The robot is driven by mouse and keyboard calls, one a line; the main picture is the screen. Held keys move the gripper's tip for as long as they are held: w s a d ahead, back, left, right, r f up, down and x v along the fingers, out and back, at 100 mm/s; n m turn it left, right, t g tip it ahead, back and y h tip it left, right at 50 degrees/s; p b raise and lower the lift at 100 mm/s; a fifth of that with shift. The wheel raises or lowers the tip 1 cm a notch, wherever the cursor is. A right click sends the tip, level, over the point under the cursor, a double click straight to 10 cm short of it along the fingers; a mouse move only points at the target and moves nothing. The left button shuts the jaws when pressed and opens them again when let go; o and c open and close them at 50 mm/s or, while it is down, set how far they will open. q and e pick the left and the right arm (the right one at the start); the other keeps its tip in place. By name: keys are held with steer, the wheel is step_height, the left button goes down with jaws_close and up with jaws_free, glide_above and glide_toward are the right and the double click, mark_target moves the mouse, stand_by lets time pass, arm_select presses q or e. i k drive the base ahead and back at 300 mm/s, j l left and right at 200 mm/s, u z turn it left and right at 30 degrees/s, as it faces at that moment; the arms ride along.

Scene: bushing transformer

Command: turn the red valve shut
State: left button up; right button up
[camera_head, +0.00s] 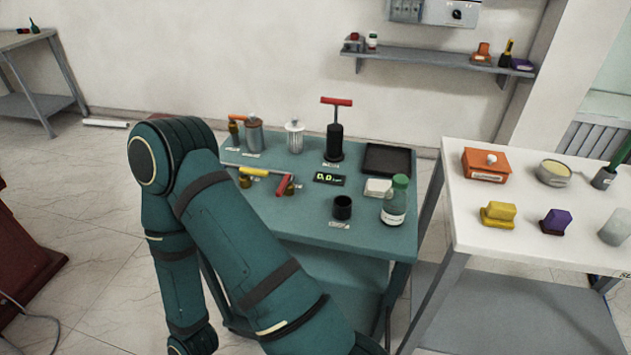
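The red-handled valve (285,186) stands on the teal table (305,226), near its left-front part, with a short red lever on a brass-coloured body. The lever slants in the picture; whether the valve is open or shut I cannot tell. Right behind it is a yellow-handled valve (253,171), and an orange-handled one (236,119) is further back. One of my teal arms crosses in front of the table's left side, its bent joint high at the left. Neither of my grippers is in view.
A black pump with a red T-handle (335,140), canisters (254,134), a small display (329,178), a black cup (342,207) and a green-capped bottle (394,204) share the table. A white table (540,235) with several items stands at the right.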

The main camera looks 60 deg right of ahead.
mark_target(286, 179)
steer(key=z, duration=1.6)
